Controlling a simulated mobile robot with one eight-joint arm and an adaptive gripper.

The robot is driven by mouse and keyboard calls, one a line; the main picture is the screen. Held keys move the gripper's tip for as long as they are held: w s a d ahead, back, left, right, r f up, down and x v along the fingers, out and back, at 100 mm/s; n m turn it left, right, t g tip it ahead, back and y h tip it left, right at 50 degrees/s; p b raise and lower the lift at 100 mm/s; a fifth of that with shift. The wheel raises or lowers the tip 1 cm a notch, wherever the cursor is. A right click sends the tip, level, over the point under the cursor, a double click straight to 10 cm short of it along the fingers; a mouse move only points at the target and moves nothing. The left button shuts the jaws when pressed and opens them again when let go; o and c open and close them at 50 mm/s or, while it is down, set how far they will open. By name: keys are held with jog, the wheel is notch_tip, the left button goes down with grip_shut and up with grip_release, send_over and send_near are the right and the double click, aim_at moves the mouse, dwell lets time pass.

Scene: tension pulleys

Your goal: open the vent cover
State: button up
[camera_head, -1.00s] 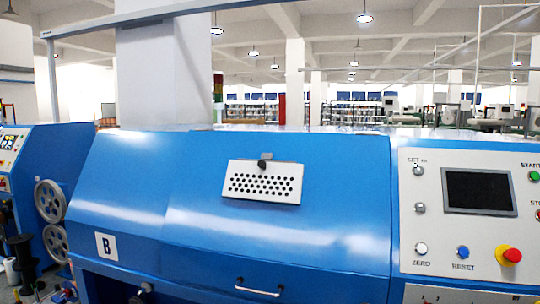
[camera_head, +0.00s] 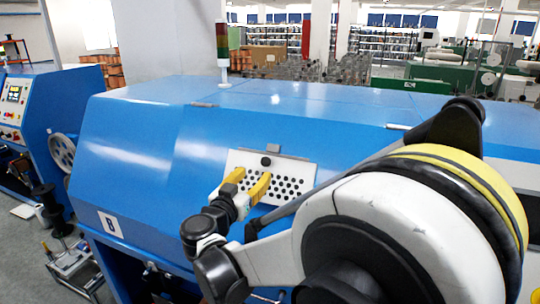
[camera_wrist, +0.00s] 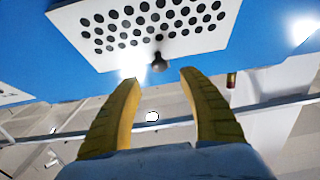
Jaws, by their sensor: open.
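The vent cover (camera_head: 304,172) is a white plate with rows of black holes on the sloped blue machine front. It looks closed against the panel. Its small dark knob (camera_head: 265,161) sits near the upper edge. My gripper (camera_head: 251,176) has yellow fingers and is open and empty, in front of the cover's left part, just below the knob. In the wrist view the vent cover (camera_wrist: 150,22) is at the top, and the knob (camera_wrist: 159,62) shows just beyond and between the fingertips of my gripper (camera_wrist: 158,77). The knob looks apart from the fingers.
The blue machine (camera_head: 140,170) fills the middle, with a flat top behind the cover. Another blue machine (camera_head: 45,115) with a wheel is at the left. Space in front of the left panel is clear.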

aim_at(264, 163)
jog(key=x, duration=0.9)
jog(key=shift+f, duration=0.1)
grip_shut()
